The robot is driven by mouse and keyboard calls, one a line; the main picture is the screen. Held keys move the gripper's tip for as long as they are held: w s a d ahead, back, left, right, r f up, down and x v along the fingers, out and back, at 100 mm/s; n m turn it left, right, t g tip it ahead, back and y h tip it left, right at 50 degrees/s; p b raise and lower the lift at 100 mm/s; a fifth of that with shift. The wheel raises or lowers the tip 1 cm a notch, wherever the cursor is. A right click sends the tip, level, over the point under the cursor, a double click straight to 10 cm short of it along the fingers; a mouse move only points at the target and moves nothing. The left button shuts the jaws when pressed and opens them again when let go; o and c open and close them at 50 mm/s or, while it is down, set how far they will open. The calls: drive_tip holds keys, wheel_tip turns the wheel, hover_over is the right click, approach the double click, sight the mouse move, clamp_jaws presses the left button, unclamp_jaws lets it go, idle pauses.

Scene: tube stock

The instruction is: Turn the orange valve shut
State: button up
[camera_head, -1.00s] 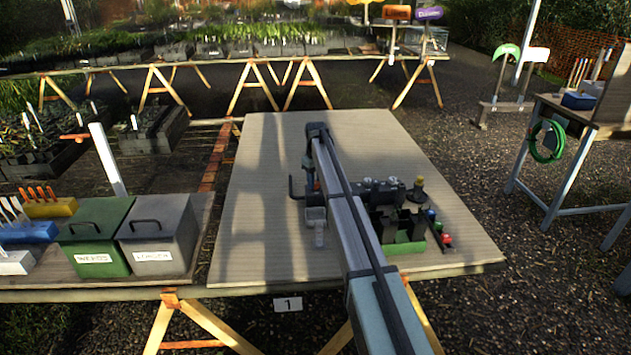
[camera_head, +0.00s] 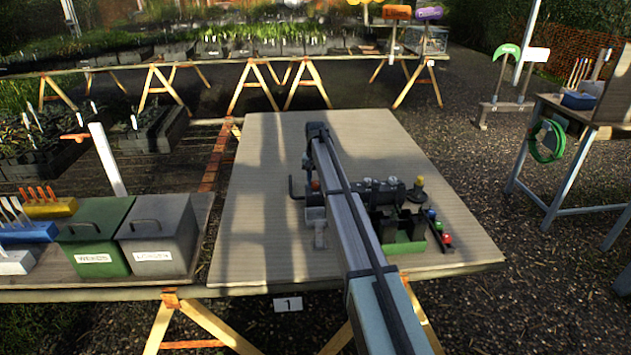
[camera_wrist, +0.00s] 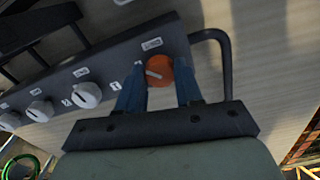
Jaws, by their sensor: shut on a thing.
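The orange valve (camera_wrist: 159,71) is a round knob with a pale mark across its face, at the end of a dark manifold bar (camera_wrist: 110,65) in the wrist view. My gripper (camera_wrist: 159,80) has its two blue fingers on either side of the knob and is shut on it. In the head view the orange valve (camera_head: 315,185) is a small spot beside my arm, mostly hidden. The manifold (camera_head: 385,190) stands on the table, partly behind my arm.
White knobs (camera_wrist: 87,94) sit along the same bar. A dark bent pipe (camera_wrist: 222,55) leaves the bar's end close to my fingers. A green bin (camera_head: 93,238) and a grey bin (camera_head: 158,238) stand to the left. The tabletop (camera_head: 260,200) left of the manifold is clear.

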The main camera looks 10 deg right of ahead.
sight(316, 182)
drive_tip(key=m, duration=0.4)
drive_tip(key=shift+m, duration=2.6)
drive_tip(key=o, duration=1)
drive_tip(key=shift+o, duration=0.2)
wheel_tip(316, 182, up, 14)
